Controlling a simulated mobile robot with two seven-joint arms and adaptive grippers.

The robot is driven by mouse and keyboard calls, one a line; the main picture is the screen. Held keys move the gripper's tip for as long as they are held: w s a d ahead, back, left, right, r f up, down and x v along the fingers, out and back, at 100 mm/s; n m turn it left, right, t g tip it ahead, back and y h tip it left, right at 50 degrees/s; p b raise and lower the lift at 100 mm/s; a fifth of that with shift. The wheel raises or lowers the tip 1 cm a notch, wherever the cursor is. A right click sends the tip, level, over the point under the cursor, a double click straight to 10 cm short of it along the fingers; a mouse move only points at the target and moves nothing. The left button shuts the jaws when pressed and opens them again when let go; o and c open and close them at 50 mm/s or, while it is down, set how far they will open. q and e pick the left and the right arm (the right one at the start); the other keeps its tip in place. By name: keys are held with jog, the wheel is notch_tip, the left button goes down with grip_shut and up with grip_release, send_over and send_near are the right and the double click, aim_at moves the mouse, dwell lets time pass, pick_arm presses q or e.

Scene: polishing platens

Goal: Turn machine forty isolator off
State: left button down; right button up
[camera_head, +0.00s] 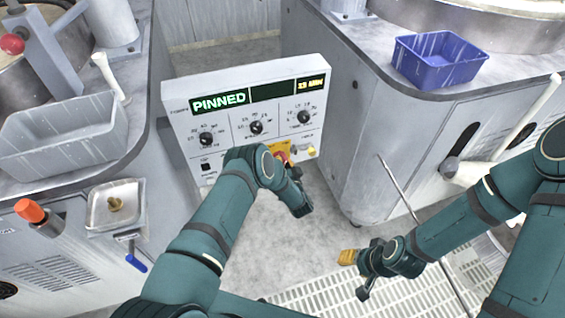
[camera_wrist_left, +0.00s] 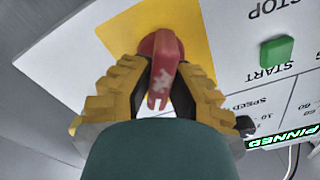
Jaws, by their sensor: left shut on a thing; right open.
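The control box (camera_head: 180,95) stands between two machines, with a lit display reading PINNED. Its red isolator handle (camera_wrist_left: 165,55) sits on a yellow plate (camera_wrist_left: 205,30); only a bit of the red shows past my arm in the head view. In the left wrist view the handle points along the picture's height. My left gripper (camera_wrist_left: 164,85) is shut on the handle, with a ridged yellow finger on each side. My right gripper (camera_head: 355,275) is open and empty, low over the floor. No machine number is readable.
A green START button (camera_wrist_left: 276,51) is close beside the yellow plate. Several dials are above it on the box. A blue bin (camera_head: 440,75) is on the right machine, a grey bin (camera_head: 60,150) on the left one. A thin rod (camera_head: 398,188) leans near my right arm.

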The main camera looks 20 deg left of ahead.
pick_arm(q)
jog(key=n, duration=0.4)
jog(key=shift+a+r+n, duration=0.1)
jog(key=shift+a+n, duration=0.05)
jog(key=shift+n, duration=0.15)
jog(key=n, duration=0.3)
jog(key=shift+n, duration=0.4)
jog(key=n, duration=0.3)
jog(key=shift+s+a, duration=0.1)
jog(key=shift+a, duration=0.05)
jog(key=shift+n, duration=2.1)
jog(key=c, duration=0.9)
grip_release()
